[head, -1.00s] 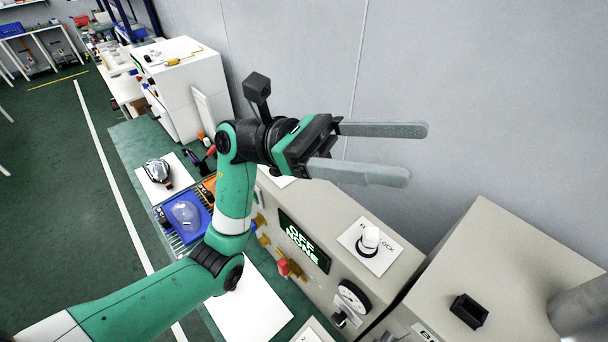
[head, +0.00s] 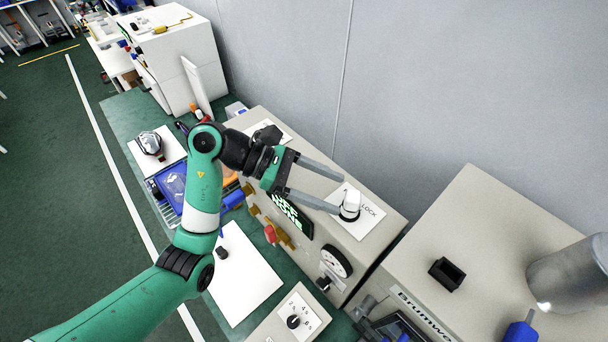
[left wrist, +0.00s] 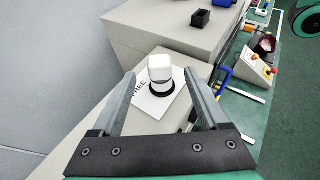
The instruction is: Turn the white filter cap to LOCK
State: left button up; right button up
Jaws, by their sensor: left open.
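The white filter cap (head: 350,204) stands on a white label plate (head: 366,222) on top of the beige cabinet. In the head view the word LOCK shows to the right of the cap. In the left wrist view the cap (left wrist: 160,70) has a squarish white top above a dark ring, and part of the word FREE shows on its left. My left gripper (head: 341,193) is open, its fingers reaching toward the cap from the left. In the left wrist view the cap lies between and beyond the fingertips; I cannot tell if they touch it. My right gripper is not in view.
A round gauge (head: 335,261), a red knob (head: 271,233) and a green-lit display (head: 292,217) are on the cabinet's front. A second beige cabinet (head: 480,240) with a black open box (head: 446,273) stands to the right. The grey wall is behind.

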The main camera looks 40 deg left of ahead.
aim_at(353, 199)
pick_arm(q)
jog(key=x, duration=0.5)
jog(key=shift+w+d+f, duration=0.1)
jog(key=shift+w+d, duration=0.05)
jog(key=shift+d, duration=0.05)
grip_shut()
dwell(0.4)
